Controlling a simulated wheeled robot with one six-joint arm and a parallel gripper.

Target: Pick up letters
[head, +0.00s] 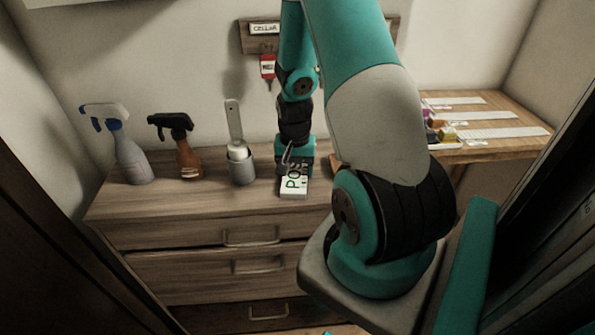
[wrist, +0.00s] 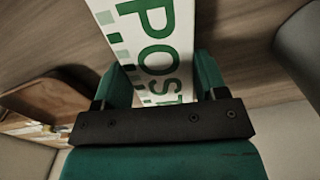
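The letters show as a white block (head: 293,188) with green "POST" print, at the front right of the wooden drawer top. Its near end is clear in the head view and its far end is hidden by my gripper (head: 297,166). In the wrist view the white letters (wrist: 150,40) run down between the two teal fingers of my gripper (wrist: 163,80), one finger on each side. No clear gap shows between fingers and letters, but I cannot tell whether they press on them. I cannot tell whether the letters rest on the wood.
A blue-white spray bottle (head: 132,158), an amber spray bottle (head: 187,160) and a grey cup (head: 242,170) with a brush-like handle stand left of the letters. A key rack (head: 258,44) with a red tag (head: 268,67) hangs behind. A side table (head: 510,143) with small items is at right.

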